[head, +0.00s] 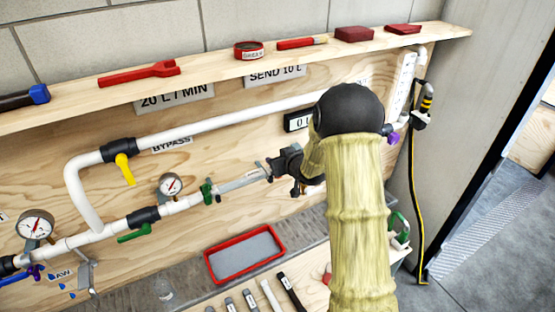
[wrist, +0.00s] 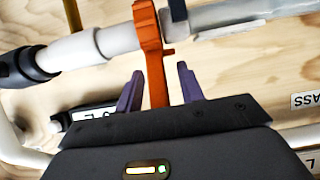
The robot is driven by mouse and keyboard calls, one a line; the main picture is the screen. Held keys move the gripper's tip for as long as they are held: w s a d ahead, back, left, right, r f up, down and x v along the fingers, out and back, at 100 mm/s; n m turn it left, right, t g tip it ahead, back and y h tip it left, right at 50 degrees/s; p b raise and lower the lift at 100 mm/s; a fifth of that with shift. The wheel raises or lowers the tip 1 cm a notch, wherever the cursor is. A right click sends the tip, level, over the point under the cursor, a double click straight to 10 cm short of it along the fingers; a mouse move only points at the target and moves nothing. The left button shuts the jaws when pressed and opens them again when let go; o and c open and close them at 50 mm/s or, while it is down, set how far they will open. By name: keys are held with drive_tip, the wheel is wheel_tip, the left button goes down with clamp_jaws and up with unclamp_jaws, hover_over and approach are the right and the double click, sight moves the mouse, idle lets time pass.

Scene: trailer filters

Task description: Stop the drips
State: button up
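Blue drops (head: 60,287) show below the pipe at the lower left in the head view, near a label partly reading RAW. In the wrist view my gripper (wrist: 160,88) is open, its two purple fingers on either side of an orange handle-like part (wrist: 154,70). Gaps show between that part and both fingers. It stands at a white pipe (wrist: 85,48), beside a clear grey tube (wrist: 235,15). The clear tube also shows in the head view (head: 240,183). My arm hides much of the pipe's right end there, and my fingers are not clear.
A shelf (head: 220,75) above holds a red wrench (head: 140,73), a grease tin (head: 249,50) and other tools. A yellow-handled valve (head: 124,168) sits on the bypass pipe. Below are gauges (head: 36,224), a green handle (head: 135,234), a red-rimmed tray (head: 209,262) and several bench tools.

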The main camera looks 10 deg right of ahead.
drive_tip(key=shift+s, duration=0.1)
drive_tip(key=shift+s+d+r+b, duration=0.25)
drive_tip(key=shift+s+b, duration=0.05)
drive_tip(key=shift+s, duration=0.2)
drive_tip(key=b+v, duration=0.2)
drive_tip(key=v, duration=1.4)
drive_tip(key=s+a+f+m+g+h, duration=0.1)
drive_tip(key=s+a+f+g, duration=0.2)
drive_tip(key=s, duration=0.6)
drive_tip(key=s+a+f+m+g+h, duration=0.2)
drive_tip(key=s+g, duration=0.4)
drive_tip(key=s, duration=0.3)
wheel_tip(320, 180, down, 3)
drive_tip(key=shift+a+r+g, duration=0.15)
drive_tip(key=shift+a+g, duration=0.15)
drive_tip(key=shift+a, duration=0.15)
